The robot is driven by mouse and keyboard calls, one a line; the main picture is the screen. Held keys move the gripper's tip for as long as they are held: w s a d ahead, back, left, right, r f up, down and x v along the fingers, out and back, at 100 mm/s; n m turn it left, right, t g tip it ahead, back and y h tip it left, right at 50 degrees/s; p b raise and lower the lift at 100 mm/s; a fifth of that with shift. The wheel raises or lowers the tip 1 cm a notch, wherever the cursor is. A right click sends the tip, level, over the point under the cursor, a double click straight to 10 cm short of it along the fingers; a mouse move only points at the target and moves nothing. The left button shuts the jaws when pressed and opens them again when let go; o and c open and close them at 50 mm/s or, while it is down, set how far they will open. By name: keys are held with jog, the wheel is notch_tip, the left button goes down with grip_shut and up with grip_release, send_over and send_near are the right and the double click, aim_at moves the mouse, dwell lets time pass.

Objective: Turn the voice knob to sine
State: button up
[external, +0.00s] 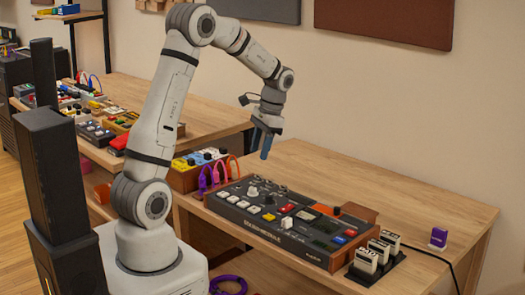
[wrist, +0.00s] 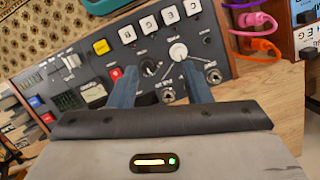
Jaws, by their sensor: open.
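The control panel (external: 315,233) is a dark box with keys and knobs on the wooden table in the external view. A pale round knob (external: 252,192) stands near its far left end. In the wrist view the same pale knob (wrist: 178,52) shows beyond the fingertips, nearer the right finger. A smaller dark knob (wrist: 150,68) shows between the fingers. I cannot read the labels, so which one is the voice knob is unclear. My gripper (external: 266,145) hangs above the panel's far left end, blue fingers pointing down, apart and empty. It also shows in the wrist view (wrist: 161,76).
Purple and orange loops (external: 220,172) stand by a wooden key box left of the panel. A black rack with white blocks (external: 375,258) stands at its right end, and a purple item (external: 438,238) is farther right.

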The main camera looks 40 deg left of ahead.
jog(key=g, duration=0.1)
send_near(253, 188)
jog(key=shift+m+g, duration=0.3)
jog(key=shift+m, duration=0.1)
jog(key=x, duration=0.8)
jog(key=shift+w+f, duration=0.15)
jog(key=shift+f, duration=0.15)
jog(key=shift+c, duration=0.3)
grip_shut()
